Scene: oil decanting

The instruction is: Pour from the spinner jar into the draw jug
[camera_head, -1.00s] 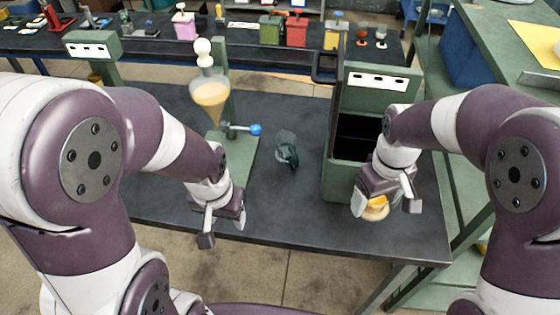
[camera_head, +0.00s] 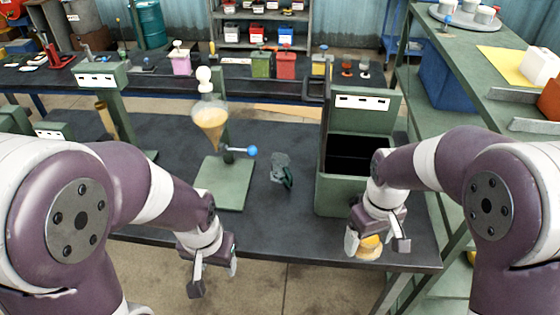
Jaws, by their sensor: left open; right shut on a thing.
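The jar (camera_head: 369,253) with yellow-orange contents, which I take to be the spinner jar, is in my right gripper (camera_head: 376,243). The gripper is shut around it near the table's front right edge, and the fingers and wrist hide much of it. The jar looks about upright. The draw jug seems to be the clear jug (camera_head: 280,165) with a dark green handle, standing on the table left of the green box. It looks empty. My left gripper (camera_head: 213,278) is open and empty by the table's front edge, to the lower left of the jug.
A glass funnel (camera_head: 210,118) with cloudy tan liquid and a blue-knobbed tap hangs on a green stand (camera_head: 226,190) left of the jug. An open green box (camera_head: 340,193) stands between jug and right arm. The dark table (camera_head: 270,225) is clear before the jug.

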